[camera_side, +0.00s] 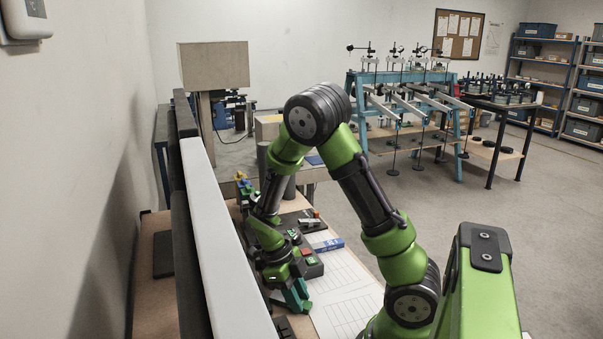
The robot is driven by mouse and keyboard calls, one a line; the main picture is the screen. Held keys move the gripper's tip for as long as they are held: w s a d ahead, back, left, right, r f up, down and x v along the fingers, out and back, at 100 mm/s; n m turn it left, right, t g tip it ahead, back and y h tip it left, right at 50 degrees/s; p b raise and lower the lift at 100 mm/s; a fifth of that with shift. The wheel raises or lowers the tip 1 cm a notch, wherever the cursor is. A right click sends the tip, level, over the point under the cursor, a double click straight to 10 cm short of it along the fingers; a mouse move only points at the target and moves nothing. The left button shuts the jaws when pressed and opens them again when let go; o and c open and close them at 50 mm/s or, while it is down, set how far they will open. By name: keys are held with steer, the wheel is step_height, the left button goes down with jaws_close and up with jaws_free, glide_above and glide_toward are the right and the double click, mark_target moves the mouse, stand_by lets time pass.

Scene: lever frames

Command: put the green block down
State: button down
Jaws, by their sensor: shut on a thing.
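My gripper (285,296) is low over the bench at the lower middle of the side view, at the end of my green and black arm. It is shut on the green block (299,291), which looks dark teal-green and tilted. The jaws cover part of the block. I cannot tell whether the block touches the surface under it.
A dark box with red and green tops (308,261) stands close behind the gripper. A blue box (328,245) lies on a white printed sheet (345,290), which is mostly bare. A long pale beam (215,220) runs along the left. Lever frames (405,100) stand farther back.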

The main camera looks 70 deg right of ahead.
mark_target(281, 296)
steer(key=shift+f, duration=0.1)
steer(key=c, duration=0.8)
jaws_free()
steer(key=shift+c, duration=0.2)
steer(key=v, duration=1.1)
steer(key=shift+r, duration=0.25)
steer(key=shift+o, duration=0.4)
steer(key=shift+w+r, duration=0.2)
steer(key=shift+r, duration=0.2)
